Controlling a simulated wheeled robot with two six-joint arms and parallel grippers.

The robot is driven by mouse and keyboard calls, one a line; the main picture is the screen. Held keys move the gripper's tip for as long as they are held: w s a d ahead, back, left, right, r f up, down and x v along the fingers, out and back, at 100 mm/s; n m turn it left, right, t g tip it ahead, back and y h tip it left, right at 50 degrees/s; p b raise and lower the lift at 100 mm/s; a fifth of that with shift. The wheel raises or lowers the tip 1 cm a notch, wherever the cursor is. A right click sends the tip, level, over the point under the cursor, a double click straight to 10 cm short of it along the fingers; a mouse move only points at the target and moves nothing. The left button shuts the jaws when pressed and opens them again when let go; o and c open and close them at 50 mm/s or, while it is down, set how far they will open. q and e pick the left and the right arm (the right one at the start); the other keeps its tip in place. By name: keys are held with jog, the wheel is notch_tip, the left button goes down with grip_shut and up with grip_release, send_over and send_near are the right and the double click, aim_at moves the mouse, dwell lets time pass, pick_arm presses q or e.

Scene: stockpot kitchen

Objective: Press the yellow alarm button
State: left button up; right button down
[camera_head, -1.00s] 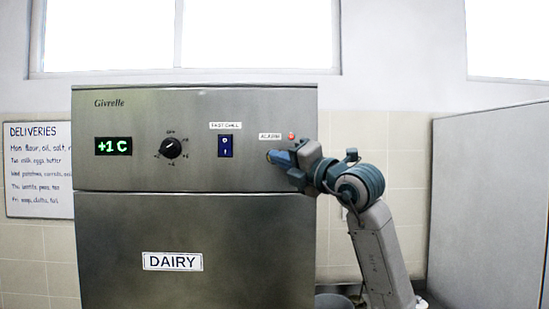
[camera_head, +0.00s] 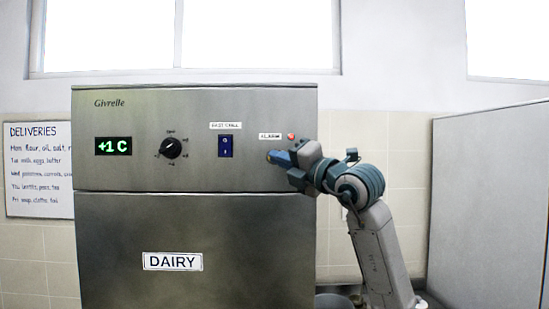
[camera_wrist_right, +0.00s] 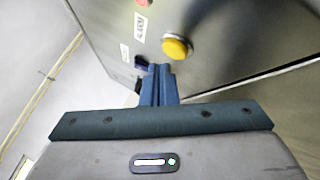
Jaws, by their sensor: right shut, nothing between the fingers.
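The yellow alarm button (camera_wrist_right: 176,47) is a round knob standing out from the steel front panel, in plain sight in the right wrist view. In the head view only a small yellowish edge (camera_head: 269,156) shows beside my fingertips, below the ALARM label (camera_head: 270,136); the rest is hidden. My right gripper (camera_head: 279,157) is shut and empty, close in front of the panel. In the right wrist view its blue fingertips (camera_wrist_right: 159,68) lie just below the button, with a small gap in the picture. Whether they touch it I cannot tell. My left gripper is not in view.
A small red lamp (camera_head: 291,136) sits right of the ALARM label. A blue FAST CHILL rocker switch (camera_head: 225,146), a black dial (camera_head: 171,148) and a green +1 C display (camera_head: 113,146) are further left on the steel fridge (camera_head: 195,250). A grey panel (camera_head: 490,200) stands at the right.

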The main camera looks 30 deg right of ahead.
jog(key=shift+w+d, duration=0.1)
jog(key=shift+w, duration=0.05)
jog(key=shift+w+d, duration=0.15)
jog(key=shift+w, duration=0.1)
jog(key=shift+w+d, duration=0.2)
jog(key=shift+w, duration=0.15)
dwell(0.8)
jog(key=shift+s, duration=0.1)
jog(key=shift+s+a+b, duration=0.35)
jog(key=shift+s+a, duration=0.05)
jog(key=shift+s, duration=0.2)
jog(key=shift+s+a, duration=0.1)
jog(key=shift+s+a+b, duration=0.2)
jog(key=shift+s+a, duration=0.2)
jog(key=shift+s, duration=0.3)
jog(key=shift+s+a+b, duration=0.15)
jog(key=shift+s+a, duration=0.3)
jog(key=shift+s, duration=0.2)
jog(key=shift+s+a+b, duration=0.2)
jog(key=shift+s+a, duration=0.2)
jog(key=shift+s, duration=0.3)
jog(key=shift+f, duration=0.1)
